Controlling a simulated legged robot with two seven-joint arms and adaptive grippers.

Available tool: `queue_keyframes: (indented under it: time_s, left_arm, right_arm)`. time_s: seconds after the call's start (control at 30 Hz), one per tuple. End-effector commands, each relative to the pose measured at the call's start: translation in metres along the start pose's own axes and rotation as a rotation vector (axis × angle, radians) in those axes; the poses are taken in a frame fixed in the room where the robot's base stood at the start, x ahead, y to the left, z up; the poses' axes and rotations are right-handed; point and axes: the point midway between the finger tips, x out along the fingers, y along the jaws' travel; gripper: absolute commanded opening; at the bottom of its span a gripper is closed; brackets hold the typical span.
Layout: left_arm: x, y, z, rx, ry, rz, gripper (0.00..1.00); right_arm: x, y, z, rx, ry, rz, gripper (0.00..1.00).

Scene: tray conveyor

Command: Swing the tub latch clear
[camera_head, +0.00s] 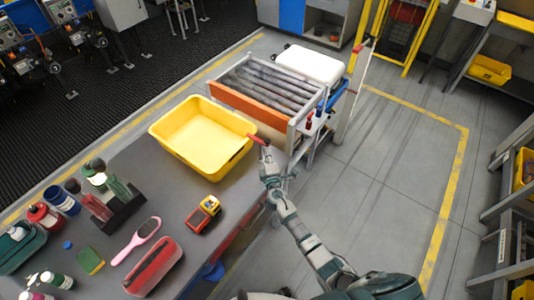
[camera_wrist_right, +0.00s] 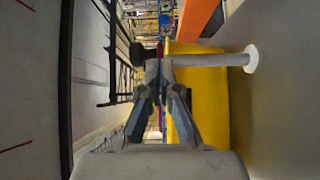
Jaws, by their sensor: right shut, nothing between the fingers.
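The yellow tub (camera_head: 205,135) sits empty on the grey table's far end, by the roller conveyor. A small red latch arm (camera_head: 256,138) lies at the tub's right corner. In the wrist view a pale grey post (camera_wrist_right: 215,60) with a white disc base stands beside the yellow tub wall (camera_wrist_right: 190,90); a dark knob (camera_wrist_right: 133,53) is at its other end. My right gripper (camera_head: 266,153) is right at the latch, shut and empty. In the wrist view its fingertips (camera_wrist_right: 158,80) are close to the post; I cannot tell whether they touch. My left gripper is out of view.
The roller conveyor (camera_head: 262,87) with an orange side board (camera_head: 246,108) stands beyond the tub. Open floor is to the right.

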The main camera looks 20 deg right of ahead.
Motion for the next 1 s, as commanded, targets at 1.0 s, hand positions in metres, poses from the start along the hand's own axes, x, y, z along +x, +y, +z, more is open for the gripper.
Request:
queue_keyframes:
  time_s: [1.0]
  left_arm:
    - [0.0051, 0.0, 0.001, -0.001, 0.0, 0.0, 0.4]
  right_arm:
    - [0.002, -0.0004, 0.0071, -0.003, 0.112, 0.0, 0.0]
